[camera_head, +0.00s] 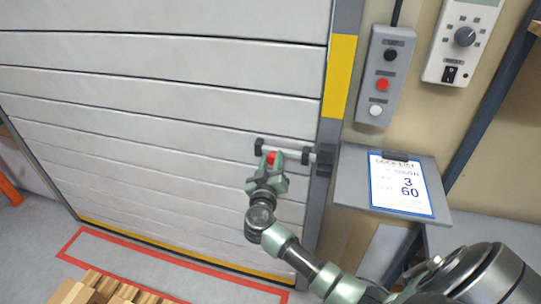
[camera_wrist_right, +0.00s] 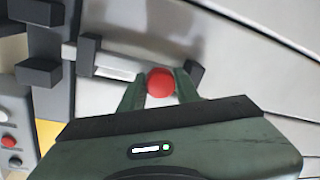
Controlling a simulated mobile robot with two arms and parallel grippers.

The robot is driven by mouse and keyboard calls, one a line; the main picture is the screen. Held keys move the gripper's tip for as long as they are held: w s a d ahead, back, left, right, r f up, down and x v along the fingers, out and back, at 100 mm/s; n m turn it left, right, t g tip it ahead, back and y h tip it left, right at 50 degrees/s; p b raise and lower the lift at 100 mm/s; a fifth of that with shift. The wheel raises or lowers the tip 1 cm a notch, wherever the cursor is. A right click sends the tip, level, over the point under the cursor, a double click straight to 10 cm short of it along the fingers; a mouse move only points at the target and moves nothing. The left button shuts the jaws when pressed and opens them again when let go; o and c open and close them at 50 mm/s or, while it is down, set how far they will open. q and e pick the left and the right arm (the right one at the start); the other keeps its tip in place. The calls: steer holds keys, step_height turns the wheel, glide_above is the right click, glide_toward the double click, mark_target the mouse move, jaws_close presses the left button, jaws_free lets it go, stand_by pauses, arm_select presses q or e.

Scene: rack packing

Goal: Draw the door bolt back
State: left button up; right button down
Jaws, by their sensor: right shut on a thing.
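The door bolt (camera_head: 290,149) is a light metal rod lying across the grey slatted door (camera_head: 150,105), carried in dark brackets near the door's right edge. It also shows in the wrist view (camera_wrist_right: 115,62). A dark keeper (camera_head: 324,160) sits on the door frame; the rod's right end points at it, but I cannot tell how far it reaches in. The bolt's red knob (camera_wrist_right: 161,82) is between the fingers of my right gripper (camera_head: 270,164), which is shut on it. My left gripper is not in view.
A control box (camera_head: 385,75) with black, red and white buttons hangs right of the frame. Below it a grey shelf (camera_head: 352,190) holds a clipboard sheet (camera_head: 400,187). A dial panel (camera_head: 462,40) is at top right. Wooden pallet pieces (camera_head: 95,290) lie at lower left.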

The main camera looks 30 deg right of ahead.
steer(key=shift+a+f, duration=0.1)
steer(key=shift+f, duration=0.05)
steer(key=c, duration=1.3)
jaws_free()
steer(key=v, duration=0.7)
steer(key=shift+s+a+b, duration=0.25)
steer(key=shift+a+b, duration=0.05)
